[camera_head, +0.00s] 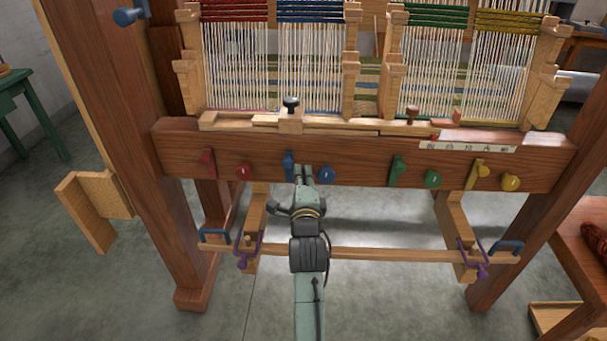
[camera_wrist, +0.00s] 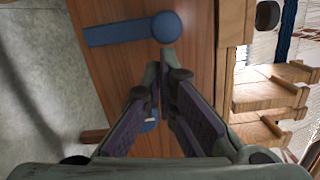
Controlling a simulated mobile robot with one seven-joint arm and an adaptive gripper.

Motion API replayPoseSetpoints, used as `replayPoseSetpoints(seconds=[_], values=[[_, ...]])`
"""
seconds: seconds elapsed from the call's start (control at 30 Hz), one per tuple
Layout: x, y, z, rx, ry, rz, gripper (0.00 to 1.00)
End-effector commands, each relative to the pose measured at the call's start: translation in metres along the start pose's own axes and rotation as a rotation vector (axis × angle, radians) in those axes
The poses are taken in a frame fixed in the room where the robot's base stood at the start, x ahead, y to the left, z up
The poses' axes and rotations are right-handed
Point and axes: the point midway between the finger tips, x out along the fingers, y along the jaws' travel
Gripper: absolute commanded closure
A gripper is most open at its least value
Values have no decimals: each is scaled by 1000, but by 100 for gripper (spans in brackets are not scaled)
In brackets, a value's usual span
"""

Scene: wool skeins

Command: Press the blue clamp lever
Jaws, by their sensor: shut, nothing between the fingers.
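The blue clamp lever (camera_head: 289,165) is on the front of the loom's brown beam, below the blue warp threads. In the wrist view the lever (camera_wrist: 122,31) is a flat blue bar with a round end, near the top. My gripper (camera_head: 304,169) is shut and empty in front of the beam, just right of the lever. In the wrist view its fingertips (camera_wrist: 160,58) point at the lever's round end with a small gap in the picture; I cannot tell the depth. A round blue knob (camera_head: 327,175) is right of the gripper; my fingers partly hide it in the wrist view (camera_wrist: 148,124).
A red lever (camera_head: 208,163) and red knob (camera_head: 243,171) are to the left on the beam (camera_head: 365,164). A green lever (camera_head: 397,170), green knob (camera_head: 432,179), yellow lever (camera_head: 476,172) and yellow knob (camera_head: 510,183) are to the right. A wooden bar (camera_head: 380,255) crosses below.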

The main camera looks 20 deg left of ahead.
Motion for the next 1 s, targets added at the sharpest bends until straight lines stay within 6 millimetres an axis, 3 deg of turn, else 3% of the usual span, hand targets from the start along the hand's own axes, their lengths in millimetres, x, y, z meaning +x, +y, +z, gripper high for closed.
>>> replayPoseSetpoints(seconds=[0.67,1.0], values=[[1,-4,10,-120,-1,12,100],[3,-8,26,-315,-2,33,100]])
